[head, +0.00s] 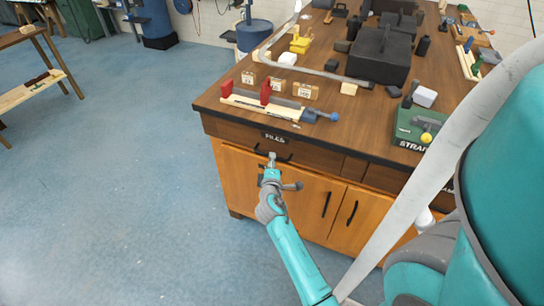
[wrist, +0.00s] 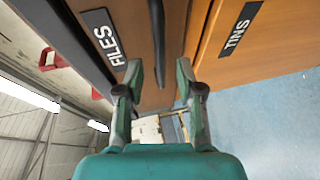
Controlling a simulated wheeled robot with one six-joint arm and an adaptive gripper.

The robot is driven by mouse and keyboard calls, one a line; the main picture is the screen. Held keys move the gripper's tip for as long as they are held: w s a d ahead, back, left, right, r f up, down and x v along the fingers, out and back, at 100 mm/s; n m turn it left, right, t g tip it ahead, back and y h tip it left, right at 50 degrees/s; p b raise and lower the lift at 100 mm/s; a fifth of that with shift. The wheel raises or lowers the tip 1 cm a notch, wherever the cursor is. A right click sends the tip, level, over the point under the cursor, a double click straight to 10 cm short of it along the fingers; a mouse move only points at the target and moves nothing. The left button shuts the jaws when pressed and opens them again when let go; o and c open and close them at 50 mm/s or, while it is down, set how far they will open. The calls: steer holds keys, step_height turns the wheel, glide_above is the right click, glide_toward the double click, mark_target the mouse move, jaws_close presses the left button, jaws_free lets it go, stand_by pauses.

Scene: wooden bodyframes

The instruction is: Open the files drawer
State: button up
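The files drawer (head: 236,132) is a dark brown front under the worktop, with a black FILES label (head: 275,138). The label also shows in the wrist view (wrist: 103,38). Its black bar handle (wrist: 156,30) runs down between my fingers in the wrist view. My gripper (head: 272,158) is at the drawer front, just below the label. In the wrist view my gripper (wrist: 159,76) is open, with one finger on each side of the handle and visible gaps. The drawer looks closed. My gripper partly hides the handle in the head view.
Orange cabinet doors (head: 315,205) lie below the drawer; one bears a TINS label (wrist: 240,28). A red-and-wood clamp (head: 265,102) and several tools lie on the worktop (head: 235,90). Blue floor (head: 120,180) is clear to the left.

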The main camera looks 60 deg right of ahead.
steer(key=shift+x, duration=2.15)
jaws_close()
